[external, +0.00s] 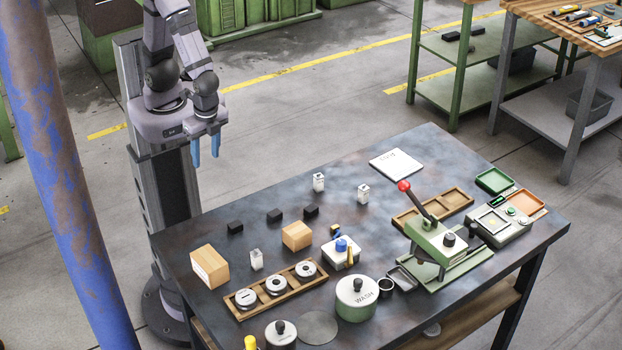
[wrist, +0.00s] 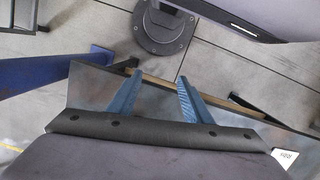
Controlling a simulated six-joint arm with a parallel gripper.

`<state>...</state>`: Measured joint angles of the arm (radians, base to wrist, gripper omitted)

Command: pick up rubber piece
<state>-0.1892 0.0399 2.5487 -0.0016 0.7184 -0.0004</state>
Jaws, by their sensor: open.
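Three small black blocks, which look like rubber pieces, lie apart on the dark table: the left rubber piece (external: 235,227), the middle rubber piece (external: 274,216) and the right rubber piece (external: 311,211). My gripper (external: 205,149) is raised beyond the table's far left edge, with its blue fingers pointing down. It is open and empty, clear of all the blocks. In the wrist view the two fingers of my gripper (wrist: 158,82) stand apart with nothing between them. No rubber piece shows in the wrist view.
Near the blocks are cardboard boxes (external: 210,267) (external: 297,236), small white bottles (external: 318,182) and a wooden tray with discs (external: 245,313). A green press (external: 440,243), a scale (external: 500,225) and a WASH pot (external: 357,305) stand to the right and front. The table's far left corner is bare.

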